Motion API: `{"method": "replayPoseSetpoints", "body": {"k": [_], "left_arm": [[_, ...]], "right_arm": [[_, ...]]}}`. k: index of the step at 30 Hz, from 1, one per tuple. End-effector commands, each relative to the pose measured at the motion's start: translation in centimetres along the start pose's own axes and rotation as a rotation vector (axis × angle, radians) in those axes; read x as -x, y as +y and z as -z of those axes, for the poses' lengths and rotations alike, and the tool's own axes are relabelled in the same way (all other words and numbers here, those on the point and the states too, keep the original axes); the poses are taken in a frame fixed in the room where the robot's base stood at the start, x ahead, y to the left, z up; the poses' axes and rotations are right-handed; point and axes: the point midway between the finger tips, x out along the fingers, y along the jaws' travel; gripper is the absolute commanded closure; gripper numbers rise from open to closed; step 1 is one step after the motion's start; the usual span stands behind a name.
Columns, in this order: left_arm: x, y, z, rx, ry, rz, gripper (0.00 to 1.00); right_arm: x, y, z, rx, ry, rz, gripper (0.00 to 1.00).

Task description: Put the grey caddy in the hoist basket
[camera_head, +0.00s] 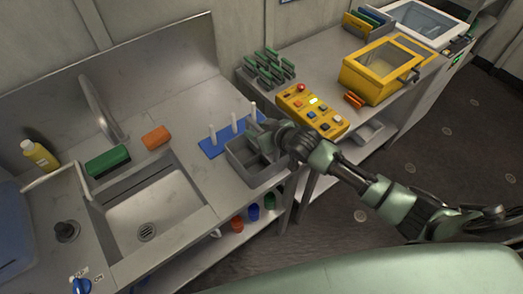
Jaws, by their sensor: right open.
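The grey caddy (262,177) is an open box with compartments. It stands on the metal counter right of the sink, near the counter's front edge. My right gripper (268,137) is open at the caddy's right back side, over or beside its rim. The fingers are small and dark here, and I cannot tell whether they touch the caddy. The gripper and wrist hide part of the caddy's right side. I cannot make out a hoist basket for certain. My left gripper is not in view.
A blue board with white pegs (212,145) stands just behind the caddy. The sink (150,212) is to the left, with a green sponge (108,161) and an orange block (156,138) behind it. A yellow button panel (312,109) and yellow box (380,73) occupy the right bench.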

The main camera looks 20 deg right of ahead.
Motion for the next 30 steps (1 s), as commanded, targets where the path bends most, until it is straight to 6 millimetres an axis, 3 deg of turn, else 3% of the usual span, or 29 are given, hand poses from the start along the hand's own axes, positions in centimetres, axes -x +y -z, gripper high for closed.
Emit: {"method": "replayPoseSetpoints", "body": {"k": [9, 13, 14, 30], "left_arm": [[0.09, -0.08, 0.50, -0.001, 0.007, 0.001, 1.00], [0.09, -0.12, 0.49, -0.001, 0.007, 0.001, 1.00], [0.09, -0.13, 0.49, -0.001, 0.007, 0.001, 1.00], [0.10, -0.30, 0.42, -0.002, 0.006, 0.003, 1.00]], "right_arm": [[-0.46, -0.04, 0.00, 0.001, 0.001, 0.001, 0.59], [-0.44, -0.03, -0.01, 0.001, 0.001, 0.000, 0.95], [-0.44, -0.03, -0.01, 0.001, 0.001, 0.000, 1.00], [-0.42, -0.02, -0.02, 0.000, 0.000, 0.000, 1.00]]}}
